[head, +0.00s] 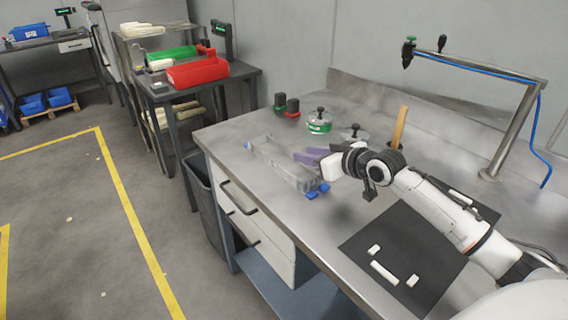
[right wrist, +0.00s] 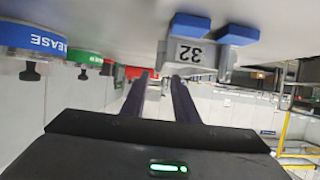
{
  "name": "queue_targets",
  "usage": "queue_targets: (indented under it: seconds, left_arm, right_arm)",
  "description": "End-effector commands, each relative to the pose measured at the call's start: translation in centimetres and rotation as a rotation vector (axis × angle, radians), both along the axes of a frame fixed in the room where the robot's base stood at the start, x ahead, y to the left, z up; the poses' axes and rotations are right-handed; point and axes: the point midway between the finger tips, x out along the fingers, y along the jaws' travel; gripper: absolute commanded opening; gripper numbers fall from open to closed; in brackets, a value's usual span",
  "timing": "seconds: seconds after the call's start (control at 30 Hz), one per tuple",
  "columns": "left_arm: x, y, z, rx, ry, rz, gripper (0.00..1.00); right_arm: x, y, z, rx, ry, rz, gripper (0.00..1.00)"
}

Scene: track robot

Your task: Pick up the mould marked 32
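The grey mould (head: 283,168) lies on the steel bench near its left edge, long and narrow, with blue parts (head: 318,190) at its near end. I cannot tell whether a fingertip touches the mould. My left gripper is out of view.
Behind the gripper are a green-labelled tin (head: 319,126) and another knobbed lid (head: 354,134). A wooden handle (head: 399,127) stands behind my right arm. A black mat (head: 400,247) with small white pieces lies at the front. A blue-hosed metal stand (head: 512,130) is at right.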

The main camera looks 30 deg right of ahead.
Motion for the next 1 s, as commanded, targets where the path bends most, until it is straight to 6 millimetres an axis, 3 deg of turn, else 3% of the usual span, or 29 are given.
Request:
queue_targets:
  seconds: [0.3, 0.6, 0.77, 1.0]
  left_arm:
    - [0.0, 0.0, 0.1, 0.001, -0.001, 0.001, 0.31]
    - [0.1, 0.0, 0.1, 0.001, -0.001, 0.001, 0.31]
    - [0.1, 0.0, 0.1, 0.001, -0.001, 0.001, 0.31]
    - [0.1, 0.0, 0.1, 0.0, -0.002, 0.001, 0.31]
  right_arm:
    - [3.9, 0.5, -1.7, 0.003, -0.002, -0.002, 0.27]
    - [4.3, 0.5, -2.0, -0.001, 0.0, -0.001, 0.27]
    - [4.3, 0.5, -2.0, 0.0, 0.0, -0.001, 0.02]
    - [4.2, 0.5, -2.0, 0.0, 0.0, -0.001, 0.0]
